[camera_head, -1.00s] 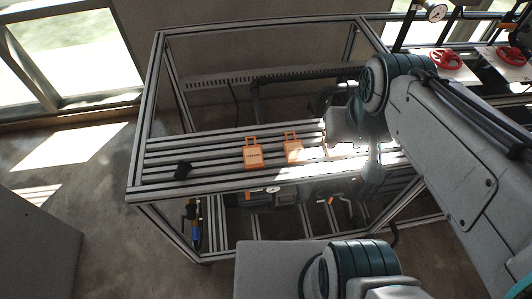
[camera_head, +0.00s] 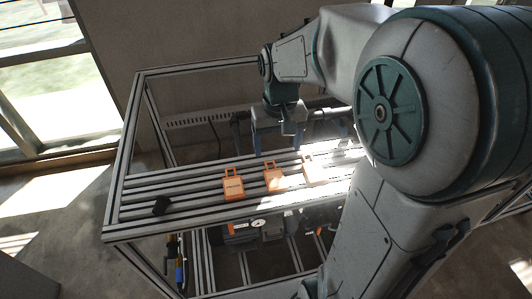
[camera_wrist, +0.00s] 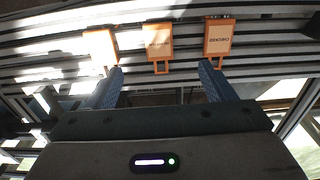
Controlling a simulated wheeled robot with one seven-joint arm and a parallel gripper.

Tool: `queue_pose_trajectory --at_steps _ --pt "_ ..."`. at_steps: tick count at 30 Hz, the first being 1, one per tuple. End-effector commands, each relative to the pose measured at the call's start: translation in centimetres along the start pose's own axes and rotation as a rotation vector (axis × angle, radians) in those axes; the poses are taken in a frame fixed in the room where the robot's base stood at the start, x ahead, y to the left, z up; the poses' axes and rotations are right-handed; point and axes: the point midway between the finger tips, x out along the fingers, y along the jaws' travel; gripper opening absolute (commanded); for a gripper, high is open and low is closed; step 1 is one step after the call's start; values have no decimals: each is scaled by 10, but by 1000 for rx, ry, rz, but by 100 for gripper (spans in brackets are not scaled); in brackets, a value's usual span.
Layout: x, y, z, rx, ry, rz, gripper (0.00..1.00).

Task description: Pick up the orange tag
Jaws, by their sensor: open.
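Several slatted rails of a metal frame bench carry three orange tags with loop handles. In the head view, the left tag (camera_head: 233,187) and middle tag (camera_head: 273,179) show clearly; the right tag (camera_head: 308,170) is washed out by sunlight. The wrist view shows them in reverse order: one at right (camera_wrist: 218,40), one at centre (camera_wrist: 158,44) and one at left (camera_wrist: 101,47). My gripper (camera_head: 278,146) is open and empty, behind and above the row. In the wrist view, its fingertips (camera_wrist: 161,70) straddle the middle tag's handle in the picture; their height above it is unclear.
Frame posts and upper rails (camera_head: 150,122) enclose the bench. My arm hides its right end. Equipment sits on the level below.

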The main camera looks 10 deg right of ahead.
Motion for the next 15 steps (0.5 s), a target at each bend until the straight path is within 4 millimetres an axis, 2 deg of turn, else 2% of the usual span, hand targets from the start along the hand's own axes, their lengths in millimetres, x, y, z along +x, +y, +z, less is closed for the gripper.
queue_pose_trajectory --at_steps 3,8,15 --pt "10 0 -9 1 -24 -1 76" --pt "29 0 -11 1 -34 -2 76" --pt "76 0 -8 2 -35 -2 76"
